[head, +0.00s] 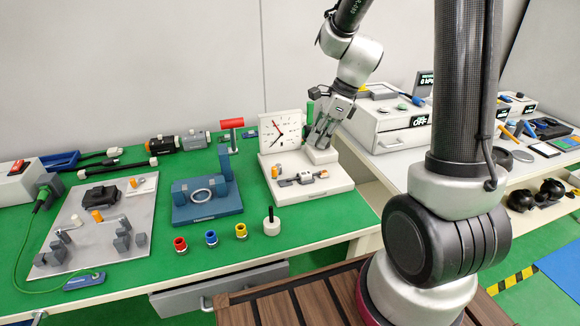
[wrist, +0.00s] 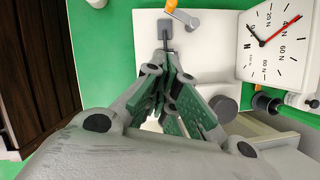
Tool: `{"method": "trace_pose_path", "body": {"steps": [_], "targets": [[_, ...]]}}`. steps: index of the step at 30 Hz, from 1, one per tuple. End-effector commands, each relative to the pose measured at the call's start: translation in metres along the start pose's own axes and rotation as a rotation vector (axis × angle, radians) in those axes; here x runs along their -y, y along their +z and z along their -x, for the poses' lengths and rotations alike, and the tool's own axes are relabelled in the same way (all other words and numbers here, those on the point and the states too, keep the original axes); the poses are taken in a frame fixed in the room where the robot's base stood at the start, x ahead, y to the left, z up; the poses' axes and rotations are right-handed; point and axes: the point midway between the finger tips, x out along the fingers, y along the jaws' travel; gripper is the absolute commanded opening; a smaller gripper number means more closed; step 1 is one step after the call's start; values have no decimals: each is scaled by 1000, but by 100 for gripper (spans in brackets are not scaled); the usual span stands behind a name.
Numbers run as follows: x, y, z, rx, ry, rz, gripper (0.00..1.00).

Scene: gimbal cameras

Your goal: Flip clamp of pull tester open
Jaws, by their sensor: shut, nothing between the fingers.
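The pull tester has a white base (head: 335,182) and an upright dial (head: 290,128) marked in N, which also shows in the wrist view (wrist: 277,40). Small grey clamp parts (head: 301,179) with orange pieces lie along the front of its base. In the wrist view an orange lever (wrist: 181,12) with a grey arm shows at the top edge, partly cut off. A grey block with a thin rod (wrist: 165,29) is just beyond my fingertips. My gripper (head: 319,146) is shut and empty, pointing down over the tester beside the dial. I cannot tell whether it touches anything.
A blue fixture (head: 207,204) with a red-handled lever (head: 231,123) stands left of the tester. A white instrument (head: 388,128) is on the right.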

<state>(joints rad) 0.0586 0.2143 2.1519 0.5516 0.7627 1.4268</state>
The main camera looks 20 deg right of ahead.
Motion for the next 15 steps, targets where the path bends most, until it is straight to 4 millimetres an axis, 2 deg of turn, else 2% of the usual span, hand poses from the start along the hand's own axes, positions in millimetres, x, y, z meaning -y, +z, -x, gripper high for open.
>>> {"method": "trace_pose_path", "body": {"steps": [11, 15], "targets": [[-1, 0, -1, 0, 2, 28, 0], [-1, 0, -9, -1, 3, 27, 0]]}}
